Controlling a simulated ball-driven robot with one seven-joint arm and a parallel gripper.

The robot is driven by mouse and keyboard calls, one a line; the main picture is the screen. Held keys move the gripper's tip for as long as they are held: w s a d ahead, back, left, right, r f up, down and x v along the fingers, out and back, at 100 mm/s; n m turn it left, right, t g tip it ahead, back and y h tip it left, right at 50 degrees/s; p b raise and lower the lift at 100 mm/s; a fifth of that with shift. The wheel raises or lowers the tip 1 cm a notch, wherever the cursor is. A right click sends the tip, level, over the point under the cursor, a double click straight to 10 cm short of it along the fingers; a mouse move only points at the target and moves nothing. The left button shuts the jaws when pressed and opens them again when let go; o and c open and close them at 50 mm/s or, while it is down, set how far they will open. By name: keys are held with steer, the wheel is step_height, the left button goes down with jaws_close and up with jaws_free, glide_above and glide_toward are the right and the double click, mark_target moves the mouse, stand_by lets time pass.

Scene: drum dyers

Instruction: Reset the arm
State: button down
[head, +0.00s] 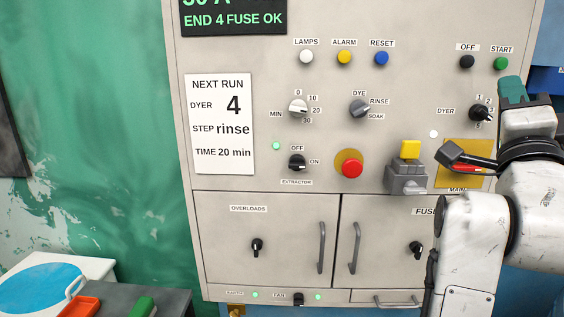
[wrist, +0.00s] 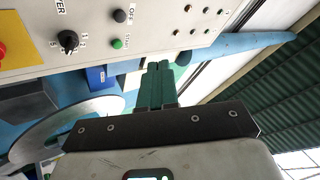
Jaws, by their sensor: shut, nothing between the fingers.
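My gripper (wrist: 155,85) is shut and empty, its green fingers together in the wrist view. In the head view my gripper (head: 512,90) is at the right, in front of the panel's right edge, just below the green START button (head: 501,63). My white arm rises from the lower right and covers part of the panel around the MAIN switch and the FUSE door. In the wrist view the fingers point past the panel's edge, with the START button (wrist: 117,43) to their left.
The grey control panel (head: 230,60) fills the middle, with knobs, buttons, a red emergency button (head: 352,168) and a yellow-tagged grey block (head: 406,178). A white NEXT RUN card (head: 220,165) hangs at left. A table with a red-orange tray (head: 80,306) is at lower left.

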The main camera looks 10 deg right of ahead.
steer(key=w+a+f+n+g+y, duration=0.1)
steer(key=w+f+n+y, duration=0.15)
steer(key=f, duration=0.65)
steer(key=w+a+f+n+g+y, duration=0.1)
steer(key=w+f+n+g+y, duration=0.2)
steer(key=f, duration=0.5)
steer(key=s+a+f+n+g+y, duration=0.2)
steer(key=s+f+n, duration=0.1)
steer(key=f, duration=0.8)
steer(key=s+a+f+n+g+y, duration=0.1)
steer(key=s+f+n+g+y, duration=0.2)
steer(key=f, duration=0.8)
steer(key=s+a+f+n+g+y, duration=0.1)
steer(key=s+a+f+n+g, duration=0.2)
steer(key=s+f, duration=0.4)
steer(key=s+a+f+n+g+y, duration=0.1)
steer(key=s+a+f+n+g, duration=0.2)
steer(key=s+f, duration=0.5)
steer(key=s+a+f+n+g+y, duration=0.2)
steer(key=s+a+f+n+g, duration=0.1)
steer(key=s+f, duration=0.5)
steer(key=s+g, duration=0.1)
steer(key=s, duration=0.1)
steer(key=shift+s, duration=0.4)
steer(key=shift+n, duration=0.25)
